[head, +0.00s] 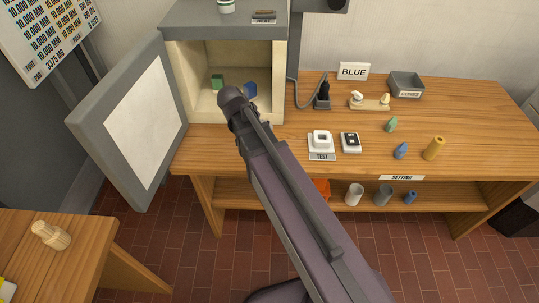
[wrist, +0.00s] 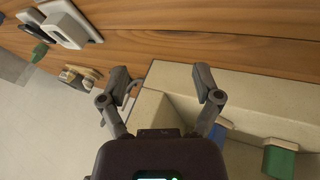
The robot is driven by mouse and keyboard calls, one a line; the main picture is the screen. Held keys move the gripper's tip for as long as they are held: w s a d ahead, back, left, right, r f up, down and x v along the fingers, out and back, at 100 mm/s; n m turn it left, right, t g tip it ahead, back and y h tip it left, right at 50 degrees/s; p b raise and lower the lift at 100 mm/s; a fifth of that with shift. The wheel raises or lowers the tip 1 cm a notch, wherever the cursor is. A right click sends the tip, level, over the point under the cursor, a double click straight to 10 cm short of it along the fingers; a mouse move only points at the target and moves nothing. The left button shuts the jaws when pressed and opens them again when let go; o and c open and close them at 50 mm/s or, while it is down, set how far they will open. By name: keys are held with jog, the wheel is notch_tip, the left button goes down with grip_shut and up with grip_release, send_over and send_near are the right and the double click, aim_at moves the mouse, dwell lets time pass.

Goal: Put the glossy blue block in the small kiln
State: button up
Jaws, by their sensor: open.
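The small kiln (head: 203,70) stands at the back left of the bench, its grey door (head: 133,120) swung open to the left. The blue block (head: 250,89) sits inside it on the floor, partly hidden by my arm, right of a green block (head: 217,82). In the wrist view, the blue block (wrist: 221,131) shows partly behind my right finger, with the green block (wrist: 279,161) further right. My gripper (wrist: 160,80) is open and empty, its fingers near the kiln's pale front edge (wrist: 240,93). The head view hides the fingers behind my arm.
Right of the kiln on the bench (head: 280,165) stand a white device (head: 321,139) labelled TEST, a dark-topped device (head: 351,142), a BLUE sign (head: 353,71), a grey bin (head: 406,84) and small cones. Cups stand on the lower shelf.

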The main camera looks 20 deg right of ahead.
jog(key=s+n+y, duration=0.1)
jog(key=s, duration=0.2)
jog(key=s+f+n+g+y, duration=0.1)
jog(key=s+n+y, duration=0.1)
jog(key=s, duration=0.1)
jog(key=s+f+n+y, duration=0.1)
jog(key=s+y, duration=0.1)
jog(key=s, duration=0.1)
jog(key=shift+s+d+f+n, duration=0.2)
jog(key=shift+s+d+n, duration=0.1)
jog(key=shift+s+n, duration=0.1)
jog(key=shift+s+a+n+y, duration=0.2)
jog(key=shift+s+n+y, duration=0.2)
jog(key=shift+s+n, duration=0.1)
